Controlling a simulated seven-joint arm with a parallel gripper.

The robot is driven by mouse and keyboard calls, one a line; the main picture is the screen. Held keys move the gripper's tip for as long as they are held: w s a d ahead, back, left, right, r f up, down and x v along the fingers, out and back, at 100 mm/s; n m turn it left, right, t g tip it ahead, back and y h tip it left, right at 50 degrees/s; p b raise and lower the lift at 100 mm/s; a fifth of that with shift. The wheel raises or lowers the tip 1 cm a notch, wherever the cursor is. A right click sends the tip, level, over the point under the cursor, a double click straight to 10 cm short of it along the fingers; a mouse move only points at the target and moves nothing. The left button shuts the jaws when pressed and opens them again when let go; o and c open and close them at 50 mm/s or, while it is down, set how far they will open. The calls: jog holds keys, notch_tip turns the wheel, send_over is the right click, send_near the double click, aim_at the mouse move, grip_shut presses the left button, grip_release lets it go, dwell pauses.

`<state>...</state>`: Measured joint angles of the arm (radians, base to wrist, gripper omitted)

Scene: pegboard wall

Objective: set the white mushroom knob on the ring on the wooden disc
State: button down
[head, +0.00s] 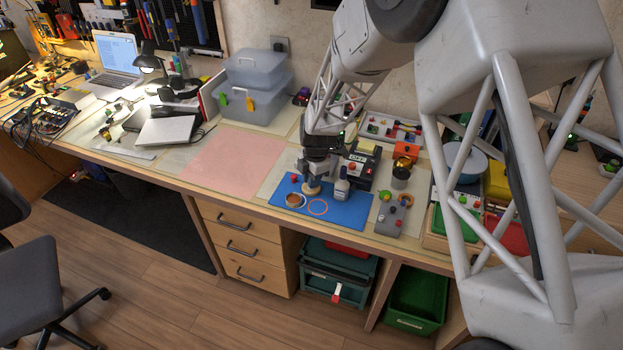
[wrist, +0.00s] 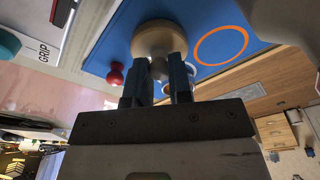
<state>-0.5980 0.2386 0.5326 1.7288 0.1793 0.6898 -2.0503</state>
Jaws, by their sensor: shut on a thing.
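I cannot tell whether the knob touches the mat. The wooden disc (head: 295,201) with a pale ring around its top lies just left of and nearer than the knob. In the wrist view the pale ring (wrist: 193,69) is partly hidden behind my fingers.
A grey block with coloured knobs (head: 390,219) stands right of the mat. The pink sheet at left is clear.

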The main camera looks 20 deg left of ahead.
jog(key=c, duration=1)
grip_release()
jog(key=shift+o, duration=0.2)
jog(key=shift+r, duration=0.2)
jog(key=shift+r, duration=2.75)
